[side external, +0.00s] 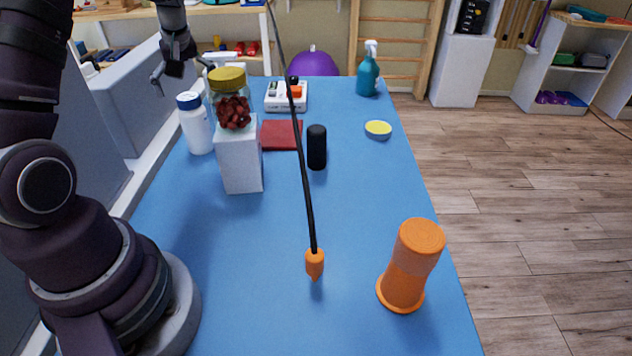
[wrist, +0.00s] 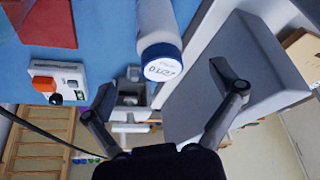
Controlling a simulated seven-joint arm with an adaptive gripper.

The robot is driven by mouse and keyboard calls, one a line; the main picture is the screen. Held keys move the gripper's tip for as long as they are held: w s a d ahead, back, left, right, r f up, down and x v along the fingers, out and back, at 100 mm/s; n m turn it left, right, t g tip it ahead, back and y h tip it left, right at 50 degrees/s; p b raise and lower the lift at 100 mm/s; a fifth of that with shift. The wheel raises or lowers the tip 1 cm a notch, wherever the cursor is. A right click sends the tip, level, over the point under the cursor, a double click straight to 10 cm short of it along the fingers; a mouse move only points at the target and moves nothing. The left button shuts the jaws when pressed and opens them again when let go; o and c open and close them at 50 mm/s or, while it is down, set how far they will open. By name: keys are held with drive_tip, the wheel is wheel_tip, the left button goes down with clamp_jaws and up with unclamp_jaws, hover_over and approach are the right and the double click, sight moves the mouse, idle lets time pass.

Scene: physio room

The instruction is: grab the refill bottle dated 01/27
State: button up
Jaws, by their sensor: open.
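A white bottle with a blue cap (side external: 195,123) stands upright at the left edge of the blue table, beside the jar. It also shows in the wrist view (wrist: 158,22), its cap towards me. The cap's white top carries dark printing that I cannot read for certain. No other bottle like it shows; a teal spray bottle (side external: 368,72) stands at the table's far right corner. My gripper (side external: 180,75) is open and empty, above and beyond the white bottle. In the wrist view my open fingers (wrist: 160,85) reach towards the cap, with a gap left.
A jar of dark red pieces (side external: 232,112) stands on a white block (side external: 241,165), close right of the bottle. A black rod with an orange end (side external: 314,263) crosses the view. A black cylinder (side external: 316,148) and an orange container (side external: 408,268) stand on the table.

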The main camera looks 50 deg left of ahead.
sight(193, 114)
drive_tip(key=x, duration=0.8)
drive_tip(key=shift+f, duration=0.3)
drive_tip(key=shift+c, duration=0.2)
drive_tip(key=c, duration=1.2)
drive_tip(key=shift+c, duration=0.4)
drive_tip(key=shift+r, duration=0.15)
